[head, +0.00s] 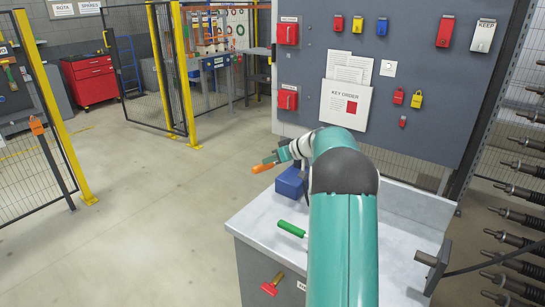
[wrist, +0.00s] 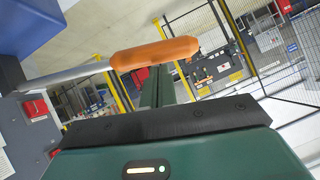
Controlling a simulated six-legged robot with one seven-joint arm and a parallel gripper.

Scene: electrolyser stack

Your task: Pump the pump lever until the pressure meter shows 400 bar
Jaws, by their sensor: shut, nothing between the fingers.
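The pump lever has an orange handle (head: 263,168) on a grey rod, close to the blue pump body (head: 290,183) on the bench. In the wrist view the orange handle (wrist: 155,53) runs across above my fingers, and its rod (wrist: 75,76) goes left to a dark bracket by the blue body (wrist: 28,22). My gripper (head: 271,158) is at the handle; its green fingers (wrist: 160,85) are shut together with nothing between them. The fingertips overlap the handle in view; I cannot tell whether they touch it. No pressure reading can be made out.
The pale bench top (head: 265,225) carries a green-handled tool (head: 291,229) and a dark block with a cable (head: 432,270). A grey board (head: 400,80) with locks and papers stands behind. Black rods (head: 520,215) line the right. Open floor lies left.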

